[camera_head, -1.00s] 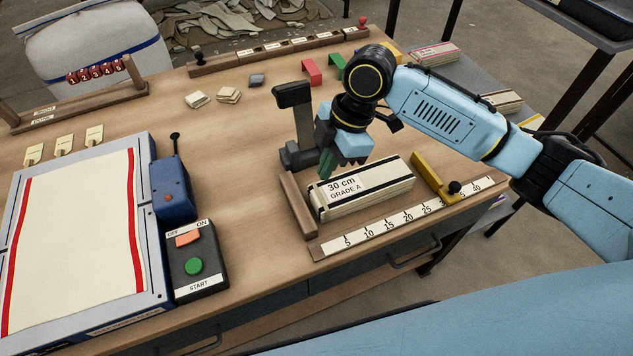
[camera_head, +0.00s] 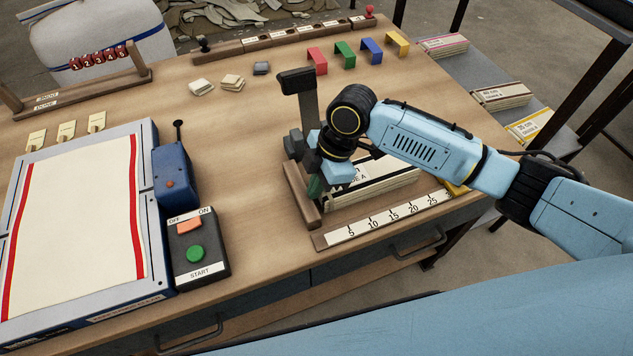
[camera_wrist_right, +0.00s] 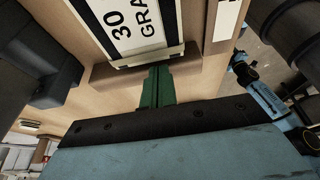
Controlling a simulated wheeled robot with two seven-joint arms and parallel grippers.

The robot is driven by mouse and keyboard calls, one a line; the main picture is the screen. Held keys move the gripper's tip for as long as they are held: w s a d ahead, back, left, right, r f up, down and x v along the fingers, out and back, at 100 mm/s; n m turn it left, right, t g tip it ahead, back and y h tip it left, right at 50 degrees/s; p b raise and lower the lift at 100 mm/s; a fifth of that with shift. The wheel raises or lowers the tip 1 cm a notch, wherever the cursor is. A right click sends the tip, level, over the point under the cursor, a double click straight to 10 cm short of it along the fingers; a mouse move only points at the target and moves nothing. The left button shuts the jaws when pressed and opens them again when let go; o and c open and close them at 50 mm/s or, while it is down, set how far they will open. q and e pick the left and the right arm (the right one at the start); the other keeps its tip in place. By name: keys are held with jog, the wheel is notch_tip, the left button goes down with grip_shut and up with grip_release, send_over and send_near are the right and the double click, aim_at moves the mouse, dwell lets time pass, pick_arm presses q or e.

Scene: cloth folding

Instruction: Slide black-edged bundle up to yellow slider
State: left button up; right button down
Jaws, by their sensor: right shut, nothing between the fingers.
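The black-edged bundle (camera_head: 385,188) lies along the scale, its label partly covered by my right arm. It also shows in the right wrist view (camera_wrist_right: 157,53), with a "30" label and black edge bands. My right gripper (camera_head: 314,187) is shut and empty, its green fingers down at the bundle's left end, by the wooden end stop (camera_head: 303,200). In the right wrist view the fingers (camera_wrist_right: 157,85) are close to the bundle's end; I cannot tell whether they touch. The yellow slider (camera_head: 456,189) is mostly hidden behind my arm, beyond the bundle's right end. My left gripper is out of view.
The numbered scale (camera_head: 375,222) runs along the table's front edge. A control box (camera_head: 197,250) and a cloth board (camera_head: 75,225) are left. Coloured brackets (camera_head: 345,53) stand at the back.

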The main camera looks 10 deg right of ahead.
aim_at(367, 177)
jog(key=d+p, duration=0.3)
jog(key=shift+w+d+r, duration=0.2)
jog(key=shift+w+d, duration=0.05)
jog(key=shift+d, duration=0.4)
jog(key=shift+d+f, duration=0.1)
jog(key=shift+f, duration=0.1)
